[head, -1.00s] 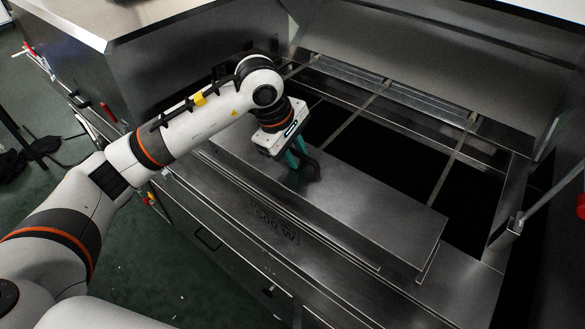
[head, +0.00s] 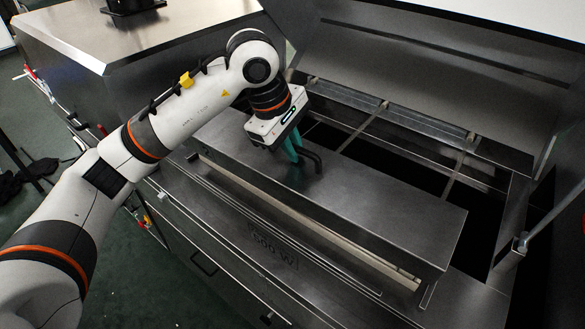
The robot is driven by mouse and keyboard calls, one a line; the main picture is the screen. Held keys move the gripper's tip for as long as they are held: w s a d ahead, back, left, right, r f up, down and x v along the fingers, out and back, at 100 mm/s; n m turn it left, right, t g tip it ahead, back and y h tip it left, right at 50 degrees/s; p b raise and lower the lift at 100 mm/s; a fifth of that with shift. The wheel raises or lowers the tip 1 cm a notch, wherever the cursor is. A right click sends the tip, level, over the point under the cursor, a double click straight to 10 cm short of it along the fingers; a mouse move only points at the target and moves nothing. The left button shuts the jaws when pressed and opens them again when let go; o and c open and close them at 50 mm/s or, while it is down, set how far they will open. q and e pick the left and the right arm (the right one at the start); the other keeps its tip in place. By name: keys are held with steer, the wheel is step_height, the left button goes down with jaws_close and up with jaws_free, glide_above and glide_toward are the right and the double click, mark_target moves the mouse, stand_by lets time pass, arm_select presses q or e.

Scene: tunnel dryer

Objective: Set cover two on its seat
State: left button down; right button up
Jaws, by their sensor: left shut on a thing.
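In the head view a long, flat metal cover (head: 375,203) is held by my left gripper (head: 298,162). The gripper's green fingers are shut on a dark handle (head: 312,160) on the cover's top. The cover is raised above the front ledge of the dryer, and a pale strip (head: 310,222) shows beneath its front edge. Its right end hangs over the ledge near the dryer's right side. I cannot tell which numbered cover it is. Its seat is not clearly identifiable. My right gripper is not in view.
Behind the cover lies the dryer's open frame with dark openings (head: 415,173) and thin crossbars (head: 362,128). A raised metal lid (head: 450,80) stands behind it, with a strut (head: 553,210) at the right.

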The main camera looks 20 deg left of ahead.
mark_target(293, 167)
arm_select(q)
step_height(293, 167, up, 3)
steer(key=shift+f, duration=0.15)
steer(key=shift+g+y, duration=0.3)
steer(key=shift+g, duration=0.3)
steer(key=shift+s+a+b+x, duration=0.2)
steer(key=shift+b+x, duration=0.55)
steer(key=shift+x, duration=0.5)
steer(key=shift+s+a+b+x, duration=0.1)
steer(key=shift+a+b+x, duration=0.2)
steer(key=shift+b+x, duration=0.75)
steer(key=shift+s+a+b+x, duration=0.2)
steer(key=shift+b+x, duration=0.25)
steer(key=shift+x, duration=1.05)
steer(key=shift+w+f, duration=0.1)
steer(key=shift+f, duration=0.1)
steer(key=shift+b, duration=0.5)
steer(key=shift+a+b+x, duration=0.1)
steer(key=shift+b+x, duration=0.45)
steer(key=shift+x, duration=0.05)
steer(key=shift+a+b+x, duration=0.15)
steer(key=shift+b+x, duration=0.35)
steer(key=shift+x, duration=0.1)
steer(key=c, duration=1.4)
jaws_free()
steer(key=shift+s, duration=0.25)
steer(key=shift+f, duration=0.15)
steer(key=v, duration=1.2)
steer(key=shift+w, duration=0.1)
